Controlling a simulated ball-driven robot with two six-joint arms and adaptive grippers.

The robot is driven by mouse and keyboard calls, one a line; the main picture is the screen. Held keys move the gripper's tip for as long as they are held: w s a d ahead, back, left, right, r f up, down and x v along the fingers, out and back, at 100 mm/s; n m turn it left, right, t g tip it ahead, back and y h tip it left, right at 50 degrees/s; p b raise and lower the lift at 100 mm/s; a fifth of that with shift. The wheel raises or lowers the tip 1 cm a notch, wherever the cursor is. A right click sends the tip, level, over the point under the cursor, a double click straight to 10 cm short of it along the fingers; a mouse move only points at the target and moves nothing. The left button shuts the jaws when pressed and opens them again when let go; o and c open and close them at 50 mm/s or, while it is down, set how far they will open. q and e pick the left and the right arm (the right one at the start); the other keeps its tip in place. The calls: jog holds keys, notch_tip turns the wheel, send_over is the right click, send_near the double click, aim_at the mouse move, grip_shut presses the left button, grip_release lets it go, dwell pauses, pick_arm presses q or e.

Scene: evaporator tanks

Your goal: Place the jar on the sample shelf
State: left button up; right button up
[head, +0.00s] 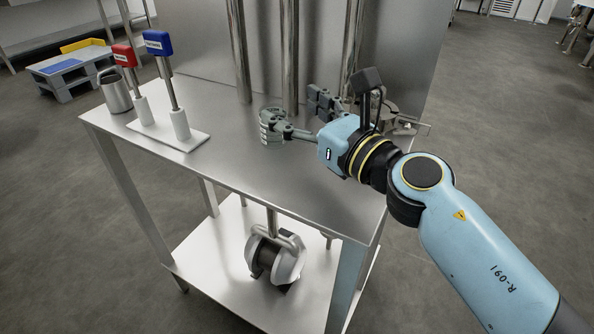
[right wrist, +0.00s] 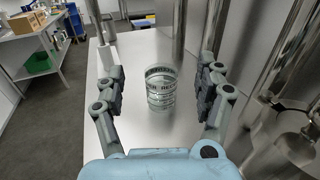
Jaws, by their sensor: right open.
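The jar (right wrist: 160,92) is a small grey-green cylinder with dark lettering around it. It stands upright on the steel tabletop and also shows in the head view (head: 270,118). My right gripper (right wrist: 161,88) is open, with one finger on each side of the jar and a gap visible on both sides. In the head view my right gripper (head: 298,116) reaches in from the right, low over the tabletop. My left gripper is not in view. I cannot tell which surface is the sample shelf.
The steel table (head: 215,155) has vertical pipes (head: 290,60) at its back. A white base (head: 180,135) with red (head: 124,56) and blue (head: 158,42) tagged handles and a metal jug (head: 115,90) stand left. A pump (head: 275,258) sits on the lower shelf. The front tabletop is clear.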

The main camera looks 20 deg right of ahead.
jog(key=f, duration=0.1)
jog(key=f+b, duration=0.1)
jog(key=f, duration=0.1)
jog(key=f+b, duration=0.1)
jog(key=shift+s+d+f, duration=0.15)
jog(key=shift+s+f, duration=0.15)
jog(key=shift+w, duration=0.25)
jog(key=x, duration=0.6)
jog(key=shift+w+a, duration=0.2)
jog(key=shift+w, duration=0.2)
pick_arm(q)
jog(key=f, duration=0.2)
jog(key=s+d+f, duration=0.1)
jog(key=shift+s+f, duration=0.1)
pick_arm(e)
jog(key=c, duration=1.4)
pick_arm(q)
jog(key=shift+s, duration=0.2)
pick_arm(e)
jog(key=shift+r, duration=0.15)
grip_shut()
